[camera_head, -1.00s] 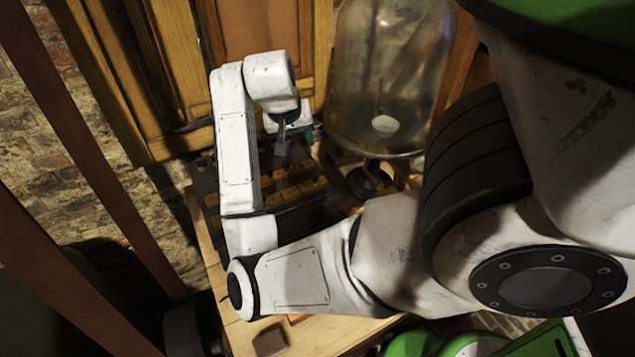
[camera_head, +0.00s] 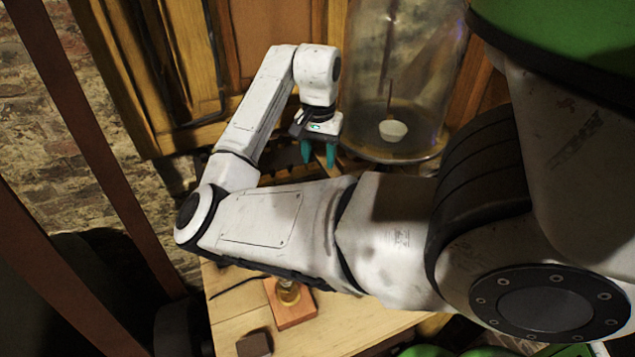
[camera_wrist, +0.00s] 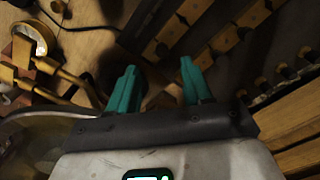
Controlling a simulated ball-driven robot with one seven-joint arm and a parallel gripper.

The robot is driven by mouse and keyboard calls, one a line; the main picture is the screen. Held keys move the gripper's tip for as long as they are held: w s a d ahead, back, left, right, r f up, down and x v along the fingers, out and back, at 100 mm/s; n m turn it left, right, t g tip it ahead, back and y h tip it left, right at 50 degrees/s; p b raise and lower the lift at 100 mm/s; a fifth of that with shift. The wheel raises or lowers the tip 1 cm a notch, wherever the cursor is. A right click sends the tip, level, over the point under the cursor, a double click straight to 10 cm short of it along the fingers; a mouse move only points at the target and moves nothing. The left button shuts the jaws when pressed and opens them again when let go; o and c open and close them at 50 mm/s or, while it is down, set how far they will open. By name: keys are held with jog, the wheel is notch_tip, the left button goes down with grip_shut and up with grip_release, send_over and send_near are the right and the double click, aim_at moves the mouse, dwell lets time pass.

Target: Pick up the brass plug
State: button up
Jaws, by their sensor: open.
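I cannot tell for certain which piece is the brass plug. In the wrist view, brass-coloured rods with knob ends (camera_wrist: 28,60) lie at the left, and small knobs line dark slotted strips (camera_wrist: 205,27) at the right. In the head view, a round brass piece (camera_head: 288,292) sits on a reddish wooden block (camera_head: 292,312) on the table. My gripper (camera_head: 318,156) has teal fingers pointing down in front of the glass jar, far behind that block. The wrist view shows the fingers (camera_wrist: 158,68) apart with nothing held between them.
A large glass bell jar (camera_head: 400,70) with a white cup (camera_head: 393,130) inside stands right of my gripper. Wooden cabinet doors (camera_head: 262,40) are behind. A small dark block (camera_head: 254,344) lies at the table's front. Bare tabletop (camera_head: 350,318) shows at the right front.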

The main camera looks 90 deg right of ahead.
aim_at(317, 176)
jog(key=shift+w+f+b, duration=0.2)
jog(key=shift+f+b, duration=0.15)
jog(key=shift+f, duration=3)
jog(key=shift+c, duration=0.3)
grip_shut()
